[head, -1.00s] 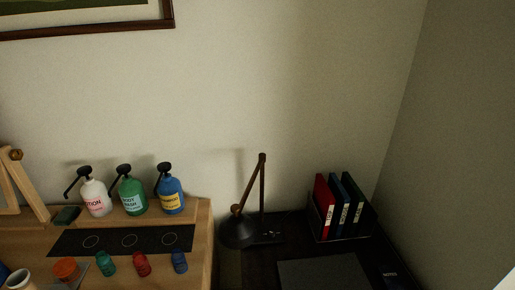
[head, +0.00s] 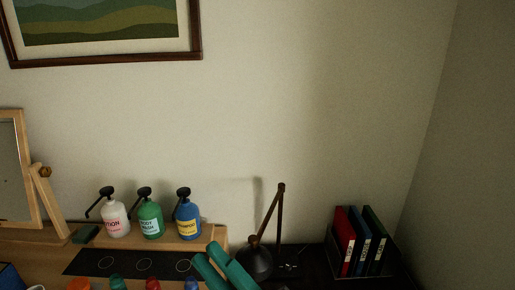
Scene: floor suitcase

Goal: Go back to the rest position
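Two teal bars rise from the bottom edge of the head view, and they look like the fingers of my gripper (head: 216,261). They stand side by side, in front of the right end of the wooden shelf and left of the black lamp (head: 257,262). Their lower parts and the rest of my arm are cut off by the bottom edge. I see nothing held between them, but the gap is too unclear to tell whether they are open or shut.
A white bottle (head: 115,221), a green bottle (head: 151,223) and a blue bottle (head: 188,221) stand on the wooden shelf (head: 217,236). A mirror (head: 14,170) is at left. Red, blue and green binders (head: 345,243) stand at right. A framed picture (head: 105,57) hangs above.

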